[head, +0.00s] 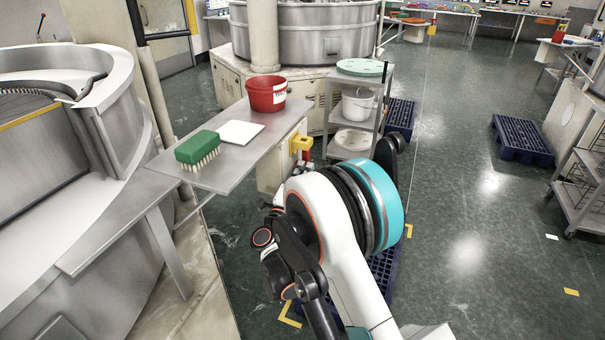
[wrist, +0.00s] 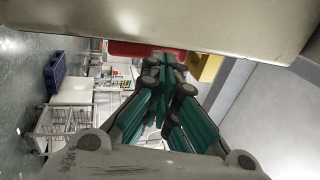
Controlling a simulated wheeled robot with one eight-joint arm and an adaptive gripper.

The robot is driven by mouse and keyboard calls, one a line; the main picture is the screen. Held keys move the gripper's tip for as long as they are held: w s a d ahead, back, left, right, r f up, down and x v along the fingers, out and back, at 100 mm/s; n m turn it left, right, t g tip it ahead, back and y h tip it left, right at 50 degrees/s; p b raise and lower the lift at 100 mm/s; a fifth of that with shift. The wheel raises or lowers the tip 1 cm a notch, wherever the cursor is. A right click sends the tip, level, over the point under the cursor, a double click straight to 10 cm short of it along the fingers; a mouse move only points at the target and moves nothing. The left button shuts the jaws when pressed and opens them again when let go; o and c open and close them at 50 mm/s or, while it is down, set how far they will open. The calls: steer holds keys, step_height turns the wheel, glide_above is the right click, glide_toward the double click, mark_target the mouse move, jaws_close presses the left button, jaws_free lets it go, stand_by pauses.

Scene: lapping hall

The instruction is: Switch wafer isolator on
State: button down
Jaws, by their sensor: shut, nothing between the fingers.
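A yellow block-like fitting (head: 301,143) is on the side of a pale box under the right end of the steel shelf. It looks like the wafer isolator, but its handle position is too small to read. In the wrist view a yellow part (wrist: 209,68) shows to the right of the fingertips, beside a grey box face. My gripper (wrist: 165,72) has dark teal fingers that are shut together with nothing between them. The fingertips seem close to the yellow part, and I cannot tell if they touch. In the head view my arm hides the fingers.
The steel shelf (head: 210,172) carries a green brush (head: 197,148), a white sheet (head: 240,132) and a red bucket (head: 266,94). A trolley (head: 330,108) stands behind the box. A blue pallet (head: 522,139) lies at right.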

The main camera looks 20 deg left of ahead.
steer(key=shift+r, duration=0.1)
steer(key=g+p, duration=0.1)
steer(key=g, duration=0.1)
steer(key=w+r+g+p, duration=0.1)
steer(key=p, duration=0.1)
steer(key=shift+w+r+g+y, duration=0.2)
steer(key=shift+g+y, duration=0.1)
steer(key=shift+g, duration=0.1)
steer(key=shift+s, duration=0.1)
